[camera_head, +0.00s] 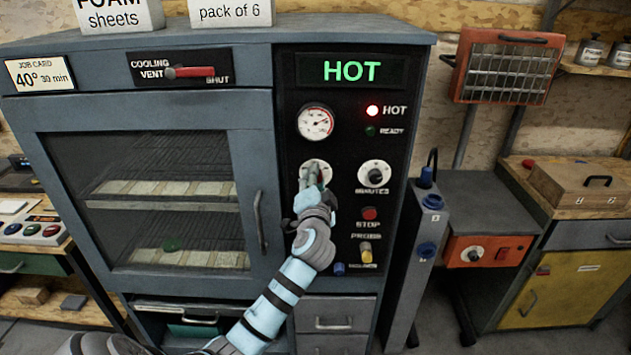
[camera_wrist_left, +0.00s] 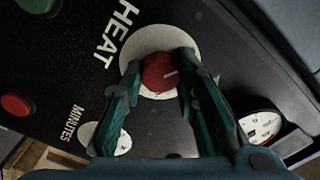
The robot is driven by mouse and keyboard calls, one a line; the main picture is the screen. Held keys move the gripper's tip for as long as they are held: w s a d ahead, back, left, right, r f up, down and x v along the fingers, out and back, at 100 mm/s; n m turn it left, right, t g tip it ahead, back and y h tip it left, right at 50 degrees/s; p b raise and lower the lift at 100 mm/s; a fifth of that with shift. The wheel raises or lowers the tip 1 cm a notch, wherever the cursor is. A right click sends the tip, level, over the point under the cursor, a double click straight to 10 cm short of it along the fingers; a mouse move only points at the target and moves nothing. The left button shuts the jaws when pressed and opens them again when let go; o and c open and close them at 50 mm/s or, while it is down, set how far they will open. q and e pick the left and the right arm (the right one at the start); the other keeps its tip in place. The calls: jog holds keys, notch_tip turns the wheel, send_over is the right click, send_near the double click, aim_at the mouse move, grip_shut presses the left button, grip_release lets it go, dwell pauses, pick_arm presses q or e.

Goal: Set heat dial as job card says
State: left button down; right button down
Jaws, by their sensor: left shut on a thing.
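The job card (camera_head: 40,73) at the upper left of the oven front reads 40°, 30 min. The heat dial is a red knob (camera_wrist_left: 158,72) on a pale round plate marked HEAT, with a light pointer line. In the head view my left gripper (camera_head: 312,174) covers most of the dial; only its pale plate (camera_head: 325,166) shows. In the left wrist view the two dark green fingers of my left gripper (camera_wrist_left: 158,80) stand on both sides of the knob and are shut on it. My right gripper is not in view.
The display (camera_head: 352,70) reads HOT and the red HOT lamp (camera_head: 372,111) is lit. The green READY lamp (camera_head: 370,131) looks dim. A temperature gauge (camera_head: 315,122) sits above the dial. The minutes dial (camera_head: 374,173) is close on the right, with a red stop button (camera_head: 369,213) below.

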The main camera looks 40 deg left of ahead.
pick_arm(q)
jog(key=c, duration=1.2)
grip_release()
jog(key=shift+c, duration=0.2)
jog(key=shift+s, duration=0.1)
jog(key=v, duration=1.2)
